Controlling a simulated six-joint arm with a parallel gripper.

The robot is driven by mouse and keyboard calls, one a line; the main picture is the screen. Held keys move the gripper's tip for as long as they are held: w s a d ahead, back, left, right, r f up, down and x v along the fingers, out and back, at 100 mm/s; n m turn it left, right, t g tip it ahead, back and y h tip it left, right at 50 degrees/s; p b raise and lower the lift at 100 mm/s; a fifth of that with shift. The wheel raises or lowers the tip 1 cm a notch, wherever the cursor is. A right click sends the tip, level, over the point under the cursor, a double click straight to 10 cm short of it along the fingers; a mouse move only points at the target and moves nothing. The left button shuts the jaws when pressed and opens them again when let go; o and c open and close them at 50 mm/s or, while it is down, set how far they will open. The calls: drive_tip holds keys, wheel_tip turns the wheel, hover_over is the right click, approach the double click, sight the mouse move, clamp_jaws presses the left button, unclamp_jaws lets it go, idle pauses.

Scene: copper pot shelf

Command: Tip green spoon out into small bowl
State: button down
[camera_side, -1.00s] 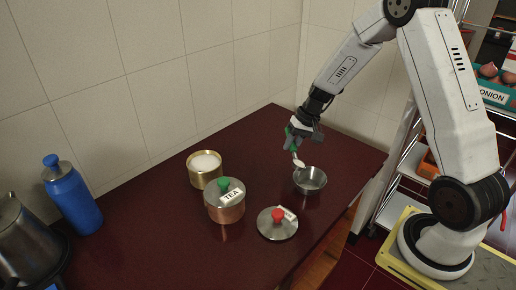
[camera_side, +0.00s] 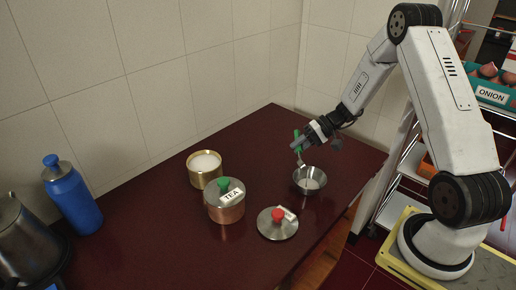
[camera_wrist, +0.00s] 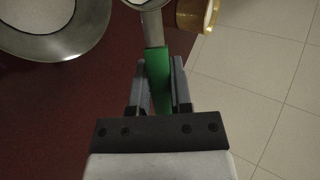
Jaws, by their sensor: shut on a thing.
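My gripper (camera_side: 304,142) is shut on the green handle of the spoon (camera_side: 298,144), above and behind the small bowl in the side view. The spoon's metal end points down toward the bowl's rim. Whether the spoon touches the rim cannot be told.
An open brass pot (camera_side: 205,178) of white stuff stands left of the bowl. A copper TEA pot (camera_side: 225,209) with a green-knobbed lid and a loose red-knobbed lid (camera_side: 277,229) are in front. A blue bottle (camera_side: 74,200) is far left. The dark red counter (camera_side: 140,225) has free room.

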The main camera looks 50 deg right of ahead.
drive_tip(key=shift+s+d+f+t+y, duration=0.2)
drive_tip(key=shift+t+y, duration=0.5)
drive_tip(key=shift+y, duration=0.55)
drive_tip(key=shift+s+d+f+t+y, duration=0.1)
drive_tip(key=shift+d+t+y, duration=0.15)
drive_tip(key=shift+t+y, duration=0.75)
drive_tip(key=shift+s+d+f+t+y, duration=0.15)
drive_tip(key=shift+d+t+y, duration=0.2)
drive_tip(key=shift+y, duration=1.2)
drive_tip(key=shift+a, duration=0.1)
drive_tip(key=shift+w+r+h, duration=0.1)
drive_tip(key=shift+h, duration=0.2)
